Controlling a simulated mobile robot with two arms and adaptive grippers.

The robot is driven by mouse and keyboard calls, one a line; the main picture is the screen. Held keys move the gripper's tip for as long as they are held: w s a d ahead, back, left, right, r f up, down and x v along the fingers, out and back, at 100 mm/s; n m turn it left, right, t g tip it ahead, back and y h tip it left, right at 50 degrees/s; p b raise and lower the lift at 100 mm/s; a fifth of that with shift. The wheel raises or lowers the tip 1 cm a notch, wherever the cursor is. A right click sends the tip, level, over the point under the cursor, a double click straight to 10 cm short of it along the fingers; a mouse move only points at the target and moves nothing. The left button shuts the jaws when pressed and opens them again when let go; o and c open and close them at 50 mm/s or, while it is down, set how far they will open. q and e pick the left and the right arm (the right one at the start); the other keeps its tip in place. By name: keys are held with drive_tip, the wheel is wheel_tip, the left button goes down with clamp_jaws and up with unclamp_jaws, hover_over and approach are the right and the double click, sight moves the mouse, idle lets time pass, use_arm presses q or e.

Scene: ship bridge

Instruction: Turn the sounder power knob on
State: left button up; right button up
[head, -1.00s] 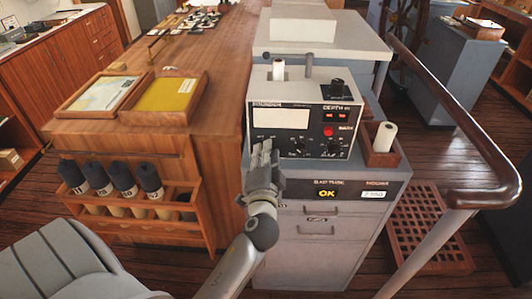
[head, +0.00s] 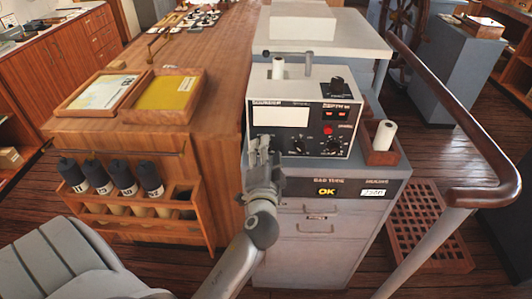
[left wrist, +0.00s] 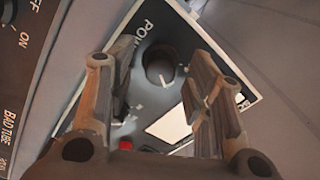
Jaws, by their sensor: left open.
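The sounder (head: 281,116) is a grey box with a black panel and a white screen, on the grey cabinet. My left gripper (head: 262,146) is at the lower left of its front, covering that corner of the panel. In the left wrist view my left gripper (left wrist: 158,95) is open, a finger on each side. A dark round knob (left wrist: 160,66) beside the partly hidden letters "POW" shows between the fingers. Whether the fingers touch it I cannot tell. In the head view my gripper hides this knob. My right gripper is not in view.
Two more dark knobs (head: 297,146) and a red button (head: 328,131) are on the panel. A wooden holder with a white roll (head: 385,137) stands right of the sounder. A handrail (head: 452,150) runs at right. The wooden counter (head: 218,90) is at left.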

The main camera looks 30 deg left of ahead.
use_arm(q)
drive_tip(key=v, duration=0.7)
drive_tip(key=shift+s, duration=0.25)
drive_tip(key=shift+d, duration=0.1)
drive_tip(key=w+d+f+m+g+h, duration=0.1)
drive_tip(key=d+f+h, duration=0.2)
drive_tip(key=f, duration=0.7)
drive_tip(key=d+f+m+g+h, duration=0.1)
drive_tip(key=d+f+h, duration=0.15)
drive_tip(key=f, duration=0.75)
drive_tip(key=s+d+f+g+h, duration=0.1)
drive_tip(key=s+d+f+g, duration=0.15)
drive_tip(key=f, duration=0.65)
drive_tip(key=s+d+f+g+h, duration=0.15)
drive_tip(key=s+f, duration=0.25)
drive_tip(key=f, duration=0.4)
drive_tip(key=s+f+n+g+h, duration=0.15)
drive_tip(key=s+f+g, duration=0.25)
drive_tip(key=s+f, duration=0.95)
drive_tip(key=s+a+f+n+g, duration=0.2)
drive_tip(key=s+f, duration=0.2)
drive_tip(key=s, duration=0.5)
drive_tip(key=s+a+f+n+g, duration=0.2)
drive_tip(key=s+f, duration=0.3)
drive_tip(key=s, duration=0.4)
drive_tip(key=shift+s+a, duration=0.3)
drive_tip(key=shift+a, duration=0.05)
